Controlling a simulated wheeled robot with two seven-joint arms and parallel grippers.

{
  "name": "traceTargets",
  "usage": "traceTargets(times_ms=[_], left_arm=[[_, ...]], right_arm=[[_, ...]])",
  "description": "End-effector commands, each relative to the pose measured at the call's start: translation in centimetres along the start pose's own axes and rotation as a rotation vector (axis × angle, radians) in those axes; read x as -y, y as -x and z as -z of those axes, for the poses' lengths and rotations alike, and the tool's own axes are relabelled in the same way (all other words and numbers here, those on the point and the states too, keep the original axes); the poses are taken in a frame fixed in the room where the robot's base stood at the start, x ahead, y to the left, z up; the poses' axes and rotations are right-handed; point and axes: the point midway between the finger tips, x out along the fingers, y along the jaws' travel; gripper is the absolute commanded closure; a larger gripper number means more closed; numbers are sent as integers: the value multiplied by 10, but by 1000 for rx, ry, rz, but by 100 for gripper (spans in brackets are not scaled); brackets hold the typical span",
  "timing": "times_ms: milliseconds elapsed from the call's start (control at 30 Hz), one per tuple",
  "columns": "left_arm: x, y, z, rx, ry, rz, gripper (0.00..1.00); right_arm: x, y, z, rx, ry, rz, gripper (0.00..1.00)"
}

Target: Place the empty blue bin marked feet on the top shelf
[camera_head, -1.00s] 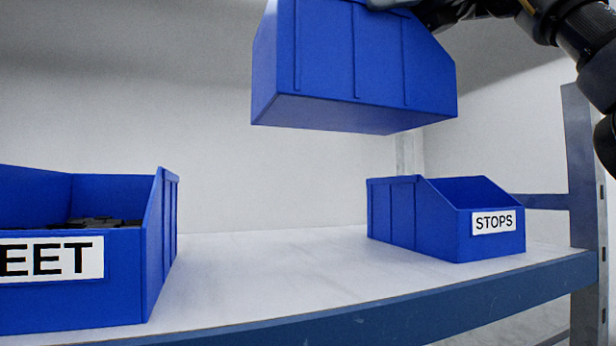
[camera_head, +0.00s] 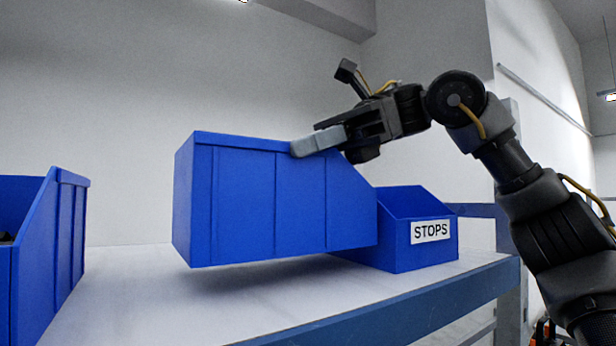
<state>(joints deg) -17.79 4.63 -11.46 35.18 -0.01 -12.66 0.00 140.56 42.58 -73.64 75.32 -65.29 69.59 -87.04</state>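A blue bin (camera_head: 265,205) is held just above the white top shelf (camera_head: 130,300), left of and partly in front of the STOPS bin. Its side faces me; its label and inside are hidden. My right gripper (camera_head: 318,141) is shut on the bin's upper rim, with one grey finger along the outside of the wall. A shadow lies on the shelf under the bin, and its bottom looks slightly tilted. My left gripper is not in view.
A blue bin marked STOPS (camera_head: 395,246) stands at the right of the shelf. Another blue bin (camera_head: 40,255) stands at the left edge, cut off, with dark contents barely showing. Bare shelf lies between it and the held bin. A blue front beam (camera_head: 400,310) edges the shelf.

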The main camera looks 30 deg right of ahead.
Motion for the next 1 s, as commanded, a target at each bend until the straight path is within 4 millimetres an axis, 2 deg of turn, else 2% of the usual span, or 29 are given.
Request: traceTargets(times_ms=[100, 200, 400, 800, 900, 967, 1000], left_arm=[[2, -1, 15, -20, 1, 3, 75], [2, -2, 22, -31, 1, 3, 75], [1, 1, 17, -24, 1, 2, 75], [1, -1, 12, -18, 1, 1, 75], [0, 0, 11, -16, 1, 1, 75], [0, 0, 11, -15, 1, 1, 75], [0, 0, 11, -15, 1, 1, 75]], right_arm=[[0, 0, 2, 2, 1, 0, 100], [0, -5, 15, 2, 0, 0, 100], [0, -13, 34, 3, 1, 0, 100], [-1, -15, 38, 2, 0, 2, 100], [-1, -15, 37, 2, -1, 1, 84], [-1, -15, 37, 2, 0, 1, 76], [-1, -15, 37, 2, -1, 1, 75]])
